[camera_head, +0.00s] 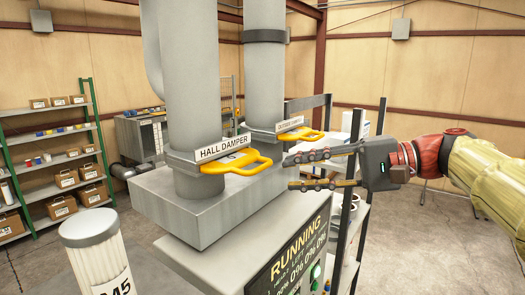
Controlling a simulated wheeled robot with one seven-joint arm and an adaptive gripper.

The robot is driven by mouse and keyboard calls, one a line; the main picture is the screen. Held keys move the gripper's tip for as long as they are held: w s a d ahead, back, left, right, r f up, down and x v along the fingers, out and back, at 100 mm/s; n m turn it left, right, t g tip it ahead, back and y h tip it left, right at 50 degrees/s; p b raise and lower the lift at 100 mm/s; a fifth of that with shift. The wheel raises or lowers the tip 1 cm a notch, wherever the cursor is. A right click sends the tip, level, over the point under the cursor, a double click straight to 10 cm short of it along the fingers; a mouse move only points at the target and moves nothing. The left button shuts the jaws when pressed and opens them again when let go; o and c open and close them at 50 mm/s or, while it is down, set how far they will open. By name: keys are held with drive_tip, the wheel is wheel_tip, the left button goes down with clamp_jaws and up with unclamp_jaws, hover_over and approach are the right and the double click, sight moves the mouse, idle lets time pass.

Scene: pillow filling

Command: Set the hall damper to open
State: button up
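The hall damper is a yellow slide plate with a looped handle (248,165), set in a grey collar on the left vertical duct (191,80). A white label (222,147) above it reads HALL DAMPER. The yellow handle sticks out toward the right. My gripper (288,172) comes in from the right, its fingers spread apart one above the other and pointing left. The fingertips are a short way right of the handle and look apart from it. Nothing is between the fingers.
A second yellow damper handle (303,134) sits on the right duct (263,60), just behind my fingers; its label is hard to read. A machine panel (295,255) reading RUNNING stands below. A white cylinder (95,255) is at front left, shelves (62,165) behind it.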

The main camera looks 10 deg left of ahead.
sight(264, 169)
drive_tip(key=shift+y, duration=0.3)
drive_tip(key=a+p, duration=0.1)
drive_tip(key=a, duration=0.7)
drive_tip(key=shift+c, duration=1.2)
drive_tip(key=shift+r, duration=0.1)
drive_tip(key=c, duration=0.4)
clamp_jaws()
